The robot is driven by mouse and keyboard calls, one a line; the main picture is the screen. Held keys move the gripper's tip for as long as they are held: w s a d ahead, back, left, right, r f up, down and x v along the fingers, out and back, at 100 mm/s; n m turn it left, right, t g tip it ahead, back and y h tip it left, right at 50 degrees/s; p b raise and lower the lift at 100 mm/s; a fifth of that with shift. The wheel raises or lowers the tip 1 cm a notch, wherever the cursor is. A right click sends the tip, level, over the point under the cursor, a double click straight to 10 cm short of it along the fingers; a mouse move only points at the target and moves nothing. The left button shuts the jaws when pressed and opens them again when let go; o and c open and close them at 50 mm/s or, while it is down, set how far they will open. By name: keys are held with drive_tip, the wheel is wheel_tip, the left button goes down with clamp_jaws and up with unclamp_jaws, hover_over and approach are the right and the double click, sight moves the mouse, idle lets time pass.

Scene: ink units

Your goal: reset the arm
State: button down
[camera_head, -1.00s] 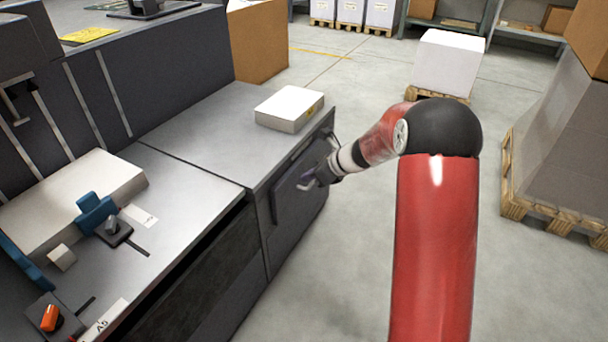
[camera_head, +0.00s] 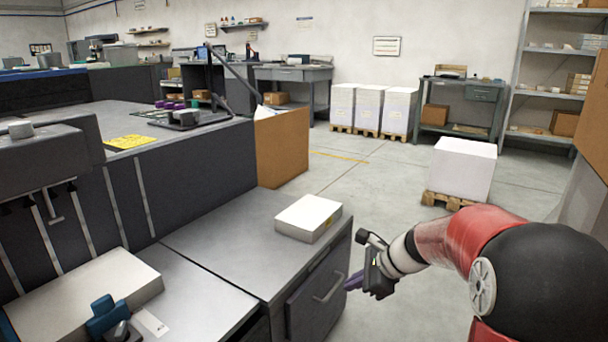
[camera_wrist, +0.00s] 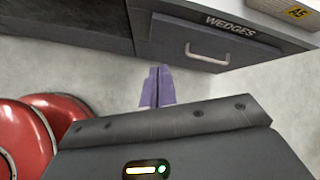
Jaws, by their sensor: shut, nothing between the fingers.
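My gripper (camera_head: 356,281) is at the end of my red and black arm, just right of the grey cabinet. In the wrist view its purple fingers (camera_wrist: 157,86) are together with nothing between them. The drawer (camera_head: 318,298) with a silver handle faces the gripper. In the wrist view the drawer (camera_wrist: 175,38) carries the label WEDGES and looks closed. The fingers are apart from the handle (camera_wrist: 207,56), with floor showing around them.
A white paper stack (camera_head: 306,217) lies on the cabinet top (camera_head: 225,240). A larger stack (camera_head: 85,290) with a blue clamp is at the left. A brown box (camera_head: 283,147) stands behind. A loaded pallet (camera_head: 462,170) stands beyond my arm; grey floor (camera_head: 390,190) lies between.

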drive_tip(key=s+d+r+n+h+p, duration=0.1)
drive_tip(key=s+r+n+h, duration=0.2)
drive_tip(key=s+n, duration=0.6)
drive_tip(key=s+d+r+n+t+h+p, duration=0.1)
drive_tip(key=s+r+n+h, duration=0.2)
drive_tip(key=s, duration=1.5)
drive_tip(key=shift+s+d+r+n+h, duration=0.35)
drive_tip(key=shift+r+n, duration=1.3)
drive_tip(key=shift+n, duration=2.15)
drive_tip(key=shift+w, duration=0.1)
